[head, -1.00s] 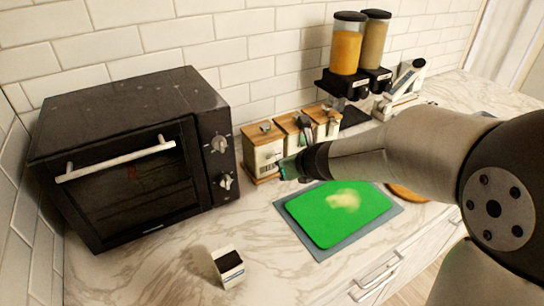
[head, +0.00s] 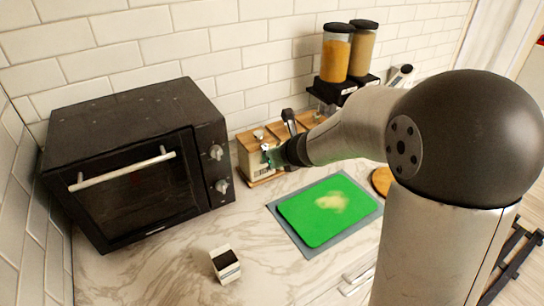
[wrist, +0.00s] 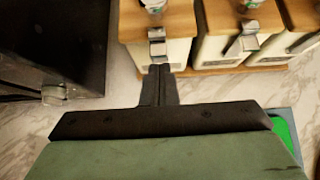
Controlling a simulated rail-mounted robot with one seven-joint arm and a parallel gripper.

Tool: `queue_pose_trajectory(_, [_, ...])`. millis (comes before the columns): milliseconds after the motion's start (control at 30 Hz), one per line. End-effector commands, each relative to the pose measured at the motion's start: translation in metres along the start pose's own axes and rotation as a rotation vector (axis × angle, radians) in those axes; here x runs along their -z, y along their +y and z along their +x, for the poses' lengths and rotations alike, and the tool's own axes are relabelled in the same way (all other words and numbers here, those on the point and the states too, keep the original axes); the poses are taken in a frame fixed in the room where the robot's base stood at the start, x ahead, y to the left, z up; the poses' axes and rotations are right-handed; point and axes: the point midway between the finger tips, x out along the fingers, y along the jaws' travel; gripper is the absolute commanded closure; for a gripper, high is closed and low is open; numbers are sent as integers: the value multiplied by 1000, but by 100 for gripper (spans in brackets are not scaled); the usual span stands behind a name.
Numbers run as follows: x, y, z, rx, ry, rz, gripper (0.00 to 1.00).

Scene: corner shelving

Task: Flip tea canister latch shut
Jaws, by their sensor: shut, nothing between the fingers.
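Several cream canisters with wooden lids stand in a row, and I cannot read which one is tea. The leftmost canister (head: 246,158) shows beside the oven. In the wrist view its wooden lid (wrist: 178,22) carries a metal latch (wrist: 157,42) on its front edge. My gripper (wrist: 160,70) is shut and empty, its narrow fingertips just below that latch, at the canister's front. I cannot tell whether they touch. In the head view my gripper (head: 270,156) covers part of this canister. The neighbouring canister's latch (wrist: 243,42) sticks out at an angle.
A black oven (head: 130,165) stands close on the left. A green board (head: 310,220) lies in front on the right, and a small open box (head: 225,265) near the front. Two dispensers (head: 336,55) stand behind. The marble counter between is clear.

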Motion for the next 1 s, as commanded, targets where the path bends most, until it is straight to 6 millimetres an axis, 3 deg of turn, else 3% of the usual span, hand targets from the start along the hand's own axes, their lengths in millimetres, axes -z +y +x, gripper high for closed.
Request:
queue_pose_trajectory(367, [-13,0,-10,-1,0,-1,100])
queue_pose_trajectory(733, [-12,0,-11,0,-1,-1,100])
queue_pose_trajectory(1000, [9,1,-35,0,-2,-1,100])
